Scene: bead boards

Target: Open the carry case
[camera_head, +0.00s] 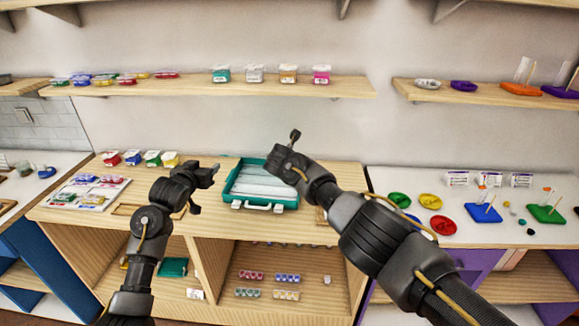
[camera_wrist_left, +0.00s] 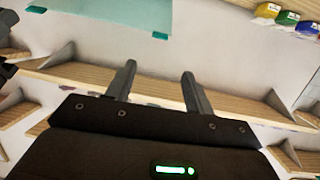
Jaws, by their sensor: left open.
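The carry case (camera_head: 288,203) is a teal case on the wooden counter, with a white handle and white latches at its front. Whitish, see-through surfaces show inside its teal rim. In the left wrist view, which is upside down, a clear teal-tinted panel (camera_wrist_left: 110,14) with teal tabs seems to be its lid, raised; its exact angle is unclear. My left gripper (camera_head: 206,190) is open and empty, just left of the case; its two fingers (camera_wrist_left: 159,75) stand apart in the wrist view. My right gripper (camera_head: 291,140) is over the case's back right, its jaw opening unclear.
Small coloured jars (camera_head: 152,158) and a bead tray (camera_head: 91,192) are on the counter to the left. A wall shelf (camera_head: 200,88) with boxes runs above. A white counter (camera_head: 470,232) with dishes and boards is at right. Cubbies below hold bead packs.

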